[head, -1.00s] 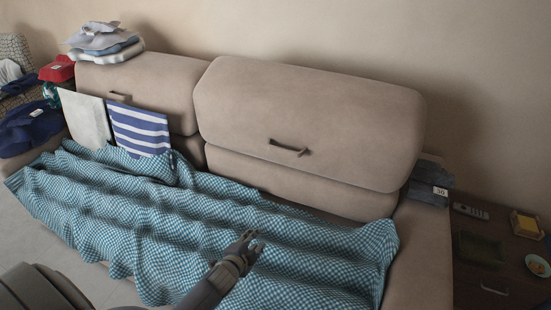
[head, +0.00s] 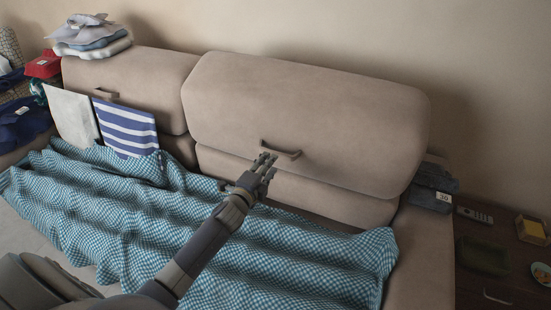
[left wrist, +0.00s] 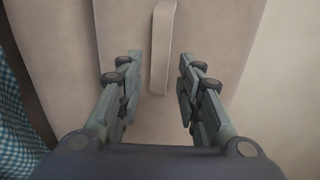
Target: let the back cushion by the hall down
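The sofa has two beige back cushions, both upright: a wide right one (head: 310,110) and a narrower left one (head: 150,75). The frames do not show which is by the hall. The right cushion has a handle (head: 283,152) low on its front; the left one has its own handle (head: 105,94). My left gripper (head: 265,164) is at the left end of the right cushion's handle. In the left wrist view my left gripper (left wrist: 160,72) is open, its fingers on either side of that handle (left wrist: 162,40); contact cannot be told. My right gripper is out of view.
A blue checked blanket (head: 200,230) covers the seat. A striped cloth (head: 126,127) and a pale cloth (head: 72,115) hang at the left cushion. Folded laundry (head: 92,40) sits on top of it. Dark folded cloth (head: 432,187) lies at the right, near a side table (head: 478,290).

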